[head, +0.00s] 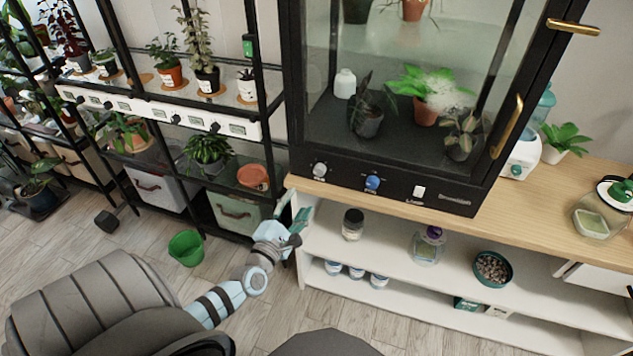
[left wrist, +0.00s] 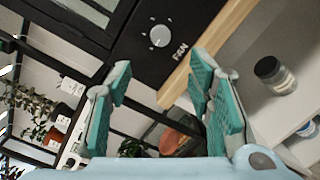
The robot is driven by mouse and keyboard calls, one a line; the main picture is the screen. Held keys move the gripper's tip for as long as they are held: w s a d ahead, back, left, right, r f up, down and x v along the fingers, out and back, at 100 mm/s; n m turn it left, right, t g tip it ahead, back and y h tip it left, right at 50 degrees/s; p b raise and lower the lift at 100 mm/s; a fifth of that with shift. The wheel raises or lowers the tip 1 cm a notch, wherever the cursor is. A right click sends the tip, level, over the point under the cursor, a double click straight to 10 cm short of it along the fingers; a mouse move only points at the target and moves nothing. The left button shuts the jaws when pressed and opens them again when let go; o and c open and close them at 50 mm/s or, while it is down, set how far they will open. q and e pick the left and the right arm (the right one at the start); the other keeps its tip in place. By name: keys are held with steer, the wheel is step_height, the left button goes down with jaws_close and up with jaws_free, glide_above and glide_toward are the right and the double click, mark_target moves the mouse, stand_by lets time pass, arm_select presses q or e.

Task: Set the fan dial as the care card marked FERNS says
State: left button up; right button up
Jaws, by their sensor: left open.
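The fan dial is a pale grey knob (head: 319,170) at the left of the black cabinet's lower front panel. In the left wrist view the dial (left wrist: 159,36) shows with the word FAN beside it and small marks around it. My left gripper (head: 295,228) is open and empty, below and left of the dial, near the end of the wooden counter. Its teal fingers (left wrist: 160,72) are apart, and the dial lies beyond their tips, not touched. No card that I can read as FERNS shows in either view. My right gripper is not in view.
A blue dial (head: 372,182) and a white switch (head: 419,192) sit right of the fan dial. The wooden counter edge (head: 400,216) runs below the panel. The plant rack (head: 268,120) stands to the left; a green bucket (head: 186,248) is on the floor.

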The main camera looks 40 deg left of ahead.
mark_target(318, 173)
arm_select(q)
steer(key=b+x, duration=0.3)
steer(key=x, duration=0.8)
steer(key=shift+d+f, duration=0.1)
steer(key=shift+f, duration=0.05)
steer(key=shift+w, duration=0.55)
steer(key=shift+r, duration=0.2)
steer(key=shift+c, duration=0.6)
steer(key=c, duration=1)
